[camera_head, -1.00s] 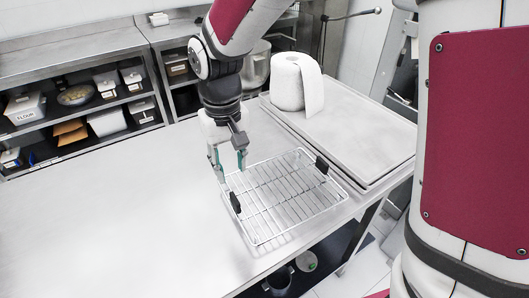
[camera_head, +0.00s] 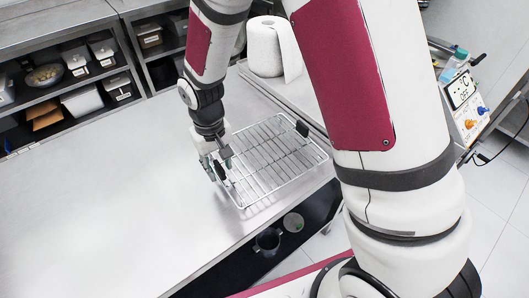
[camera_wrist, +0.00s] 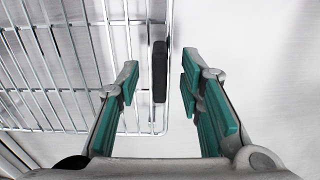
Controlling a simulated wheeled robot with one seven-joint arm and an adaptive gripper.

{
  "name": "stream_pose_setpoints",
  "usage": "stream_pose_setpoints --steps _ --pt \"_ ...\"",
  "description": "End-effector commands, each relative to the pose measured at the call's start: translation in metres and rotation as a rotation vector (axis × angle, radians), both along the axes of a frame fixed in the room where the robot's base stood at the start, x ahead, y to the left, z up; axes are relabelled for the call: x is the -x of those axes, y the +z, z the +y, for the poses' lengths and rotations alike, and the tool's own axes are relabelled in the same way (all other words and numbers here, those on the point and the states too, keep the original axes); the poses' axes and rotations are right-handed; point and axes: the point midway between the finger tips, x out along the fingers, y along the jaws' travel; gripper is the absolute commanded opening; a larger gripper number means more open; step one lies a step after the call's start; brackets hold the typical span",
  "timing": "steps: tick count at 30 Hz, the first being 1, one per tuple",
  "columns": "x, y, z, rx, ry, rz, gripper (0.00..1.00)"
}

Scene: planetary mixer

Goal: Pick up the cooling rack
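The cooling rack (camera_head: 272,160) is a silver wire grid with two black handles, lying on the steel table. My gripper (camera_head: 217,166) is low at the rack's left edge, by the left black handle. In the wrist view the rack (camera_wrist: 85,62) fills the upper left. There my gripper (camera_wrist: 160,84) is open, with a teal-padded finger on each side of the black handle (camera_wrist: 160,71). A gap shows between the handle and each finger. Whether the fingertips are down at the handle's height is hard to tell.
A paper towel roll (camera_head: 270,46) stands on a steel board behind the rack. Shelves with bins (camera_head: 83,102) are at the back left. The table's left part (camera_head: 110,190) is clear. The table's front edge is close to the rack. A control box (camera_head: 465,105) is at the right.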

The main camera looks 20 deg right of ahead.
Motion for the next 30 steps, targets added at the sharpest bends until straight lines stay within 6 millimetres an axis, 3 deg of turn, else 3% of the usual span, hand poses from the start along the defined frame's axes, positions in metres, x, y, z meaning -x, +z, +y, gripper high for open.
stream_pose_setpoints --steps 10,14,15,30 --pt "-0.0001 -0.0070 -0.0001 0.000 0.000 -0.001 0.32" --pt "0.0000 -0.0068 -0.0001 0.000 0.000 0.000 0.02" --pt "0.0000 -0.0068 0.0000 0.000 0.000 0.000 0.00" --pt "-0.0007 -0.0019 0.0000 0.000 0.000 -0.002 0.00"
